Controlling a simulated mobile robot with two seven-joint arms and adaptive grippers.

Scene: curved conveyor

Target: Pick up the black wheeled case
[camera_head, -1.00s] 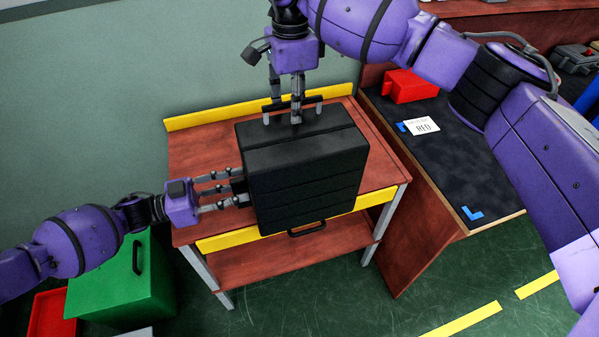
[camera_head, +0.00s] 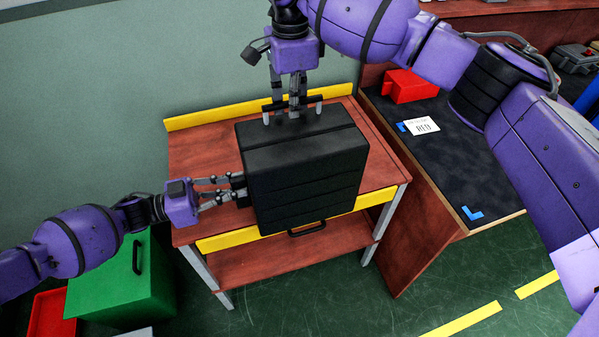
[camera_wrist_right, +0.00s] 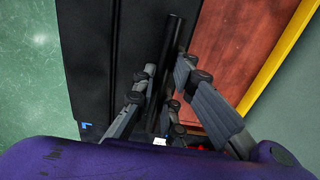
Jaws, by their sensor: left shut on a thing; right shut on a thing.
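The black case (camera_head: 302,175) stands on the red-brown wooden table (camera_head: 195,150), and one black handle (camera_head: 306,229) shows at its near lower edge. Its wheels cannot be made out. My left gripper (camera_head: 238,188) is shut on a small dark part at the case's left side. My right gripper (camera_head: 292,108) comes down from above at the case's far edge and is shut on a black bar handle there. In the right wrist view the handle (camera_wrist_right: 174,45) runs between the fingers, beside the dark case body (camera_wrist_right: 90,60).
Yellow strips (camera_head: 258,107) edge the table's back and front. To the right is a dark-topped bench (camera_head: 465,165) with a red bin (camera_head: 409,87) and a white card (camera_head: 421,126). A green case (camera_head: 120,285) stands on the floor at lower left.

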